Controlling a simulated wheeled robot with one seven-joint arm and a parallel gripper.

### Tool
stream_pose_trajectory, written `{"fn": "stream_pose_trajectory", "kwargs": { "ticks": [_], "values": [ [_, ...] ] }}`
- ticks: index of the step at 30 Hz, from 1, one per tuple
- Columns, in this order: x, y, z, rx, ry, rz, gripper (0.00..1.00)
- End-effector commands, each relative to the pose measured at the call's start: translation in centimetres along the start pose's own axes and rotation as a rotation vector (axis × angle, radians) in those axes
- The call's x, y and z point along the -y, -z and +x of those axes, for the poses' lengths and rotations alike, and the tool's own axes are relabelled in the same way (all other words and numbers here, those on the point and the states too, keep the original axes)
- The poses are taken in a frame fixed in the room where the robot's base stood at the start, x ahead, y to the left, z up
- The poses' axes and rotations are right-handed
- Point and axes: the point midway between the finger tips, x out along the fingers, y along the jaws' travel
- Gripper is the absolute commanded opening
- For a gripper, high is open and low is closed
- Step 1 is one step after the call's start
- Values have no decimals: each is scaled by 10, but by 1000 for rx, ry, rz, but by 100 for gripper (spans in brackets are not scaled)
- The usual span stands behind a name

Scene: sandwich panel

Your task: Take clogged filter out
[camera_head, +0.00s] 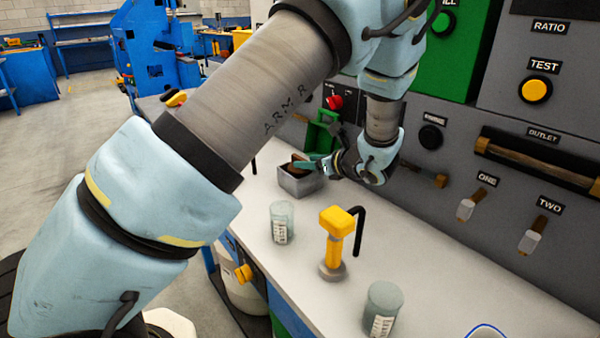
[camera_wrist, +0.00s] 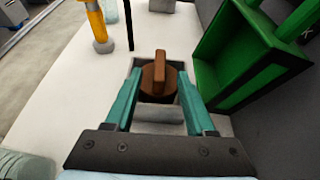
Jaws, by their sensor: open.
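The clogged filter (camera_wrist: 158,80) is a brown round piece with an upright bar handle. It sits in a grey square housing (camera_head: 299,183) on the white bench, and the housing also shows in the wrist view (camera_wrist: 160,113). My gripper (camera_wrist: 156,82) is open, with one teal finger on each side of the filter. The fingers appear apart from the handle. In the head view my gripper (camera_head: 306,165) is over the housing, and the filter there is partly hidden by the fingers.
A green open box (camera_wrist: 235,55) stands close on the right in the wrist view. On the white bench (camera_head: 430,290) are a yellow-topped tool (camera_head: 337,222) and glass jars (camera_head: 283,222) (camera_head: 382,308). A grey control panel (camera_head: 470,150) rises behind the bench.

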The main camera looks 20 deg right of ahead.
Motion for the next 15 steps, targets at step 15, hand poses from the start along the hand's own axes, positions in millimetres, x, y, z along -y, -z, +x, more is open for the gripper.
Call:
{"fn": "stream_pose_trajectory", "kwargs": {
  "ticks": [15],
  "values": [
    [0, -1, 28, 0, 0, 0, 44]
  ]
}}
